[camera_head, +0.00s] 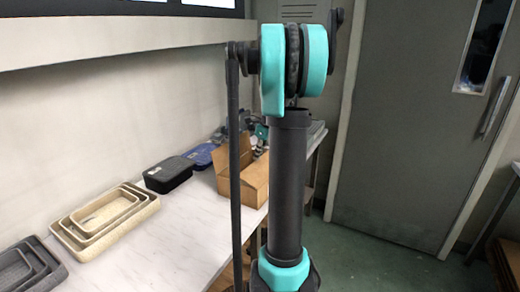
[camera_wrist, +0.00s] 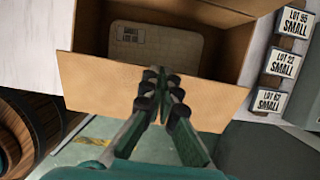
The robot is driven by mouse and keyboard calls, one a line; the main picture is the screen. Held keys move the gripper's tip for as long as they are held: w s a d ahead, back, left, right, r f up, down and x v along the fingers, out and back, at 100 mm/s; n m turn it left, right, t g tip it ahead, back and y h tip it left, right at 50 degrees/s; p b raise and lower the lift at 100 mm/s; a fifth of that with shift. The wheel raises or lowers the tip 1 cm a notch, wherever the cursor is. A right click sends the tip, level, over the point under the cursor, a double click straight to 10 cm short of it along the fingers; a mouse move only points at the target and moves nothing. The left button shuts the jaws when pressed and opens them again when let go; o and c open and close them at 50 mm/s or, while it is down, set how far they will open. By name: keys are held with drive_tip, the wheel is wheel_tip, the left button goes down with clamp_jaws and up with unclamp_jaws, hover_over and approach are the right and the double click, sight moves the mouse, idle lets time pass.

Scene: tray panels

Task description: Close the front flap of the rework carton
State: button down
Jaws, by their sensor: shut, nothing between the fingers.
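The rework carton (camera_wrist: 88,25) is an open brown cardboard box in the wrist view. Its front flap (camera_wrist: 100,82) is folded outward, spanning the middle of the picture toward me. A pale grey-tan item (camera_wrist: 175,42) with a small label lies inside. My gripper (camera_wrist: 160,76) is shut and empty. Its fingertips overlap the middle of the flap in the picture; I cannot tell whether they touch it. In the head view the carton (camera_head: 254,181) stands on the bench with flaps up, partly hidden behind my arm.
White boxes labelled LOT and SMALL (camera_wrist: 285,62) stand right of the carton. Barrel-like brown objects (camera_wrist: 30,120) are at lower left. In the head view, a black case (camera_head: 168,175), beige nested trays (camera_head: 75,238) and grey trays (camera_head: 40,270) sit on the white bench (camera_head: 185,235). A grey door (camera_head: 400,120) is behind.

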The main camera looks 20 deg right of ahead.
drive_tip(key=shift+f, duration=0.2)
drive_tip(key=shift+w+a+f+g+h, duration=0.3)
drive_tip(key=shift+f+g, duration=0.05)
drive_tip(key=shift+g, duration=0.15)
drive_tip(key=shift+w+a+f+g+h, duration=0.1)
drive_tip(key=shift+w+f+g+h, duration=0.15)
drive_tip(key=shift+f, duration=0.35)
drive_tip(key=shift+w+a+f+g+h, duration=0.1)
drive_tip(key=shift+f+g+h, duration=0.2)
drive_tip(key=shift+f, duration=0.25)
drive_tip(key=shift+r, duration=0.2)
